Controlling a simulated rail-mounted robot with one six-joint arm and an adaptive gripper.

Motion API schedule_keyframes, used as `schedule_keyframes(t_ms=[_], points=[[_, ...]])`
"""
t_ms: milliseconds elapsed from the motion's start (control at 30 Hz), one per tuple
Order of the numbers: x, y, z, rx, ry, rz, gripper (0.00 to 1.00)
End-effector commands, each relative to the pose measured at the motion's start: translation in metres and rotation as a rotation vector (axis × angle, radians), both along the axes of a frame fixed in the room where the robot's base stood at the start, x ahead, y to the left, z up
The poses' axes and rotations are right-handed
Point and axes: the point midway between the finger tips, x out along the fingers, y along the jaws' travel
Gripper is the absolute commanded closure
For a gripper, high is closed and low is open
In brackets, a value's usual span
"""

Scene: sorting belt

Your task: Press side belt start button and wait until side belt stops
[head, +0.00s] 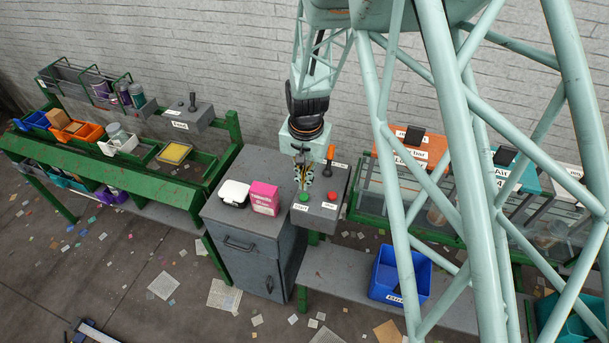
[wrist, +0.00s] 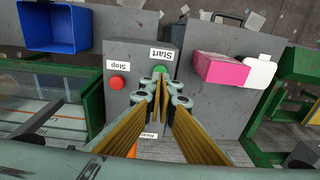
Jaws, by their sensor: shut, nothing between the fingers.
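The green start button (head: 304,197) sits on a grey control box (head: 318,212) beside the red stop button (head: 332,196). In the wrist view the green start button (wrist: 160,71) is partly hidden behind my fingertips, with a "Start" label by it; the red stop button (wrist: 117,83) is to its left. My gripper (head: 303,182) is shut and empty, pointing down over the box close to the start button. In the wrist view my gripper (wrist: 160,92) overlaps the button's edge; I cannot tell whether it touches. The side belt itself cannot be made out clearly.
A grey cabinet (head: 250,228) beside the box carries a pink box (head: 264,198) and a white container (head: 234,193). A blue bin (head: 400,275) stands on a low shelf at right. A green-framed rack (head: 110,150) with trays is at left. An orange-handled lever (head: 329,155) stands behind my gripper.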

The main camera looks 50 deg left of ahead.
Motion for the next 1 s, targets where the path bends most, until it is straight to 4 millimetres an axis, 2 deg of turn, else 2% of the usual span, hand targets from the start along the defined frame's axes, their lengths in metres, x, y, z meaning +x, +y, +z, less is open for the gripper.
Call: schedule_keyframes(t_ms=[300, 500, 1000], points=[[0.001, 0.002, -0.032, -0.001, 0.0, 0.0, 1.0], [0.002, 0.003, -0.046, -0.001, 0.001, 0.0, 1.0], [0.003, 0.004, -0.054, 0.001, 0.001, 0.0, 1.0]])
